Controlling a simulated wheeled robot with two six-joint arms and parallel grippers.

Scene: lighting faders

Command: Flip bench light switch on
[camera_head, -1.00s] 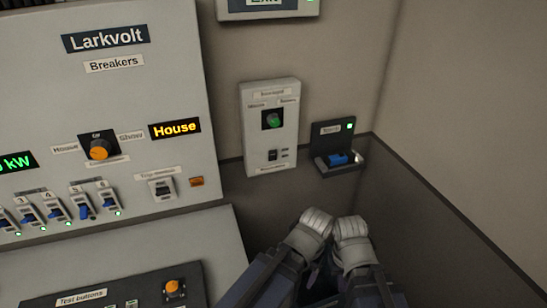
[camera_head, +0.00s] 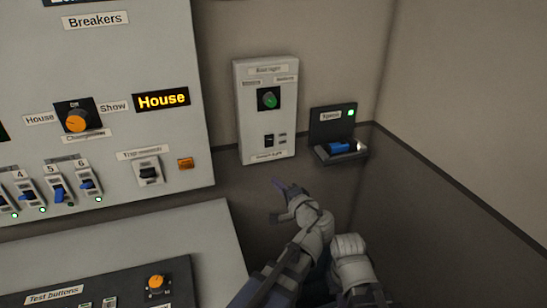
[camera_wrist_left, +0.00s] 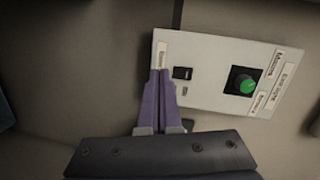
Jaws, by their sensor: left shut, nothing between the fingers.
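A pale wall panel (camera_head: 245,105) holds a small black rocker switch (camera_head: 269,140) below a green knob (camera_head: 268,98). The label under the switch is too small to read surely. My left gripper (camera_head: 279,184) has thin purple fingers, held together and empty, below the panel and apart from the switch in the head view. In the left wrist view the closed fingers (camera_wrist_left: 160,76) point at the panel's labelled end, beside the black switch (camera_wrist_left: 182,73). Whether they touch the panel cannot be told. My right arm shows at the lower middle, but its gripper is not visible.
A dark wall holder (camera_head: 333,120) with a blue item (camera_head: 340,147) and a green light is right of the panel. A large breaker board (camera_head: 120,60) with a House display (camera_head: 162,101) stands left. A sloped desk with test buttons (camera_head: 100,285) is below it.

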